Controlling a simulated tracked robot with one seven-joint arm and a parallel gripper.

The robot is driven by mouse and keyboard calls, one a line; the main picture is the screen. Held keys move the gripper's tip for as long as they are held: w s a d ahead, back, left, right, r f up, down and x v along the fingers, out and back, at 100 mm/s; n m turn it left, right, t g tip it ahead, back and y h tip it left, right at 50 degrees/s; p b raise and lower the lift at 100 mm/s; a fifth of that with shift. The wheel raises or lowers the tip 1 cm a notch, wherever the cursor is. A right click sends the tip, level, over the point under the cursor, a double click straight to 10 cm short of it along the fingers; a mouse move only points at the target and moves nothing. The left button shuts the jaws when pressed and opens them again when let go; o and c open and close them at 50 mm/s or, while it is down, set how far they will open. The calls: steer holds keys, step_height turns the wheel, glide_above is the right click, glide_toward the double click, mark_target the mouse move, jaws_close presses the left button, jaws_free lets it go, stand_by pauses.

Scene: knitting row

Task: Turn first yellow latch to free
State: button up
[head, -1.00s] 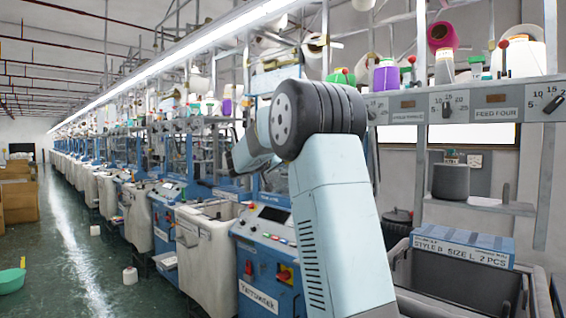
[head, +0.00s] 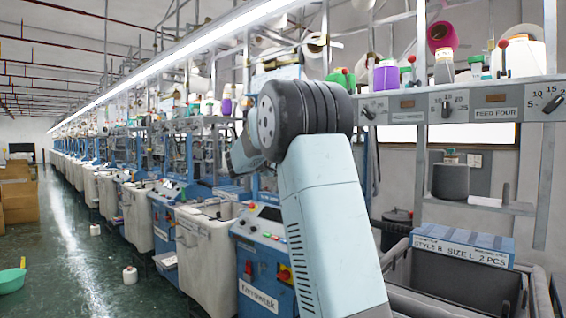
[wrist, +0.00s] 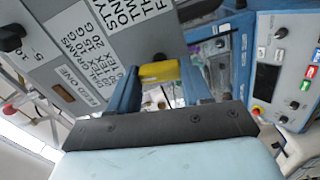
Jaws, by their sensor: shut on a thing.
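The yellow latch (wrist: 158,71) shows in the wrist view as a short yellow bar. It lies crosswise beside the lower edge of a grey panel with printed text. My gripper (wrist: 160,78) has its two blue fingers on either side of the latch and is shut on it. The left finger meets the bar's left end and the right finger its right end. In the head view my pale blue arm hides the gripper, and I cannot make out the latch there.
The grey labelled panel (wrist: 85,45) is close to the left finger. A blue control box (wrist: 285,65) with buttons stands at the right. In the head view, a row of machines with pale bins (head: 205,255) runs along the left; a grey bin (head: 460,285) stands at the right.

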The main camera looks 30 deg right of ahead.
steer(key=shift+s+d+f+n, duration=0.1)
steer(key=shift+d+f+n, duration=0.15)
steer(key=shift+n, duration=0.65)
steer(key=o, duration=0.9)
steer(key=shift+c, duration=0.2)
steer(key=shift+o, duration=1)
steer(key=shift+a, duration=0.15)
steer(key=shift+r, duration=0.1)
steer(key=v, duration=1.3)
steer(key=shift+a, duration=0.35)
